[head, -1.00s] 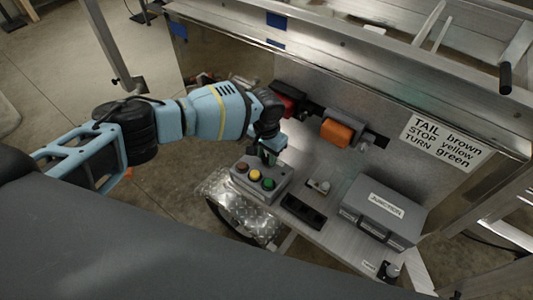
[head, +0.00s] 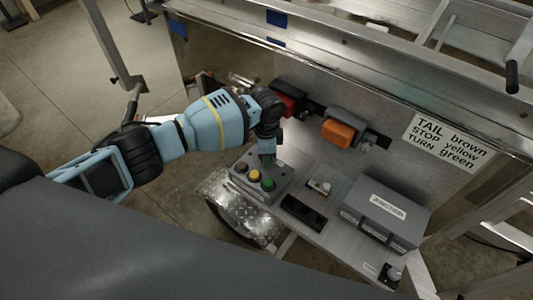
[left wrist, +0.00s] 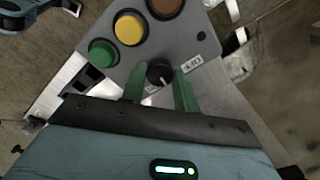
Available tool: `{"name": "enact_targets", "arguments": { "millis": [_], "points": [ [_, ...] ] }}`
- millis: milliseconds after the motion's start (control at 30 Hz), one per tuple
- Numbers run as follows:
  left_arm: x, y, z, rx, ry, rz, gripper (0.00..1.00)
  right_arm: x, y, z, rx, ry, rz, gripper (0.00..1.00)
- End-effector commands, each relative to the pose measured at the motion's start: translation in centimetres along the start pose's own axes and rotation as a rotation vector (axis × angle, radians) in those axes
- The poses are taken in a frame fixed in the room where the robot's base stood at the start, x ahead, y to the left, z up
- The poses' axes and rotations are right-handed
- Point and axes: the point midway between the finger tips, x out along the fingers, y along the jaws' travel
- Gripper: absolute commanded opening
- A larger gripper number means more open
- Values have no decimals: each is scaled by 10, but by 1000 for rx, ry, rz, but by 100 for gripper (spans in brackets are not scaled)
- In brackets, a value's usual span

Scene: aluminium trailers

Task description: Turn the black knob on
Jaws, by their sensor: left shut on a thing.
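The black knob (left wrist: 159,72) is round with a pale pointer line and sits on the grey control box (head: 244,187). In the head view my gripper hides it. My left gripper (left wrist: 161,84) has its two green fingers on either side of the knob, shut on it. In the head view the left gripper (head: 267,160) reaches down onto the back of the box. A small label (left wrist: 192,64) lies beside the knob. My right gripper is not in view.
Brown (head: 242,168), yellow (head: 254,176) and green (head: 268,184) buttons stand close to the gripper on the same box. A black tray (head: 304,213) and a grey junction box (head: 383,214) are to the right. Red and orange lamps (head: 338,133) are on the panel behind.

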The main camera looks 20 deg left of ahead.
Motion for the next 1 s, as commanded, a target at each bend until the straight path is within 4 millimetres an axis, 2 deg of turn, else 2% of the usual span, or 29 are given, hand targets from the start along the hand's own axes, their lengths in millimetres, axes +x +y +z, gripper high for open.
{"name": "enact_targets", "arguments": {
  "millis": [600, 1000],
  "points": [
    [1, 0, 0, 534, -1, 1, 7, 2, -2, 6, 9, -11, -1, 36],
    [1, 0, 0, 696, -2, 1, 7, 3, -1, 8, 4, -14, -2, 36]
  ]
}}
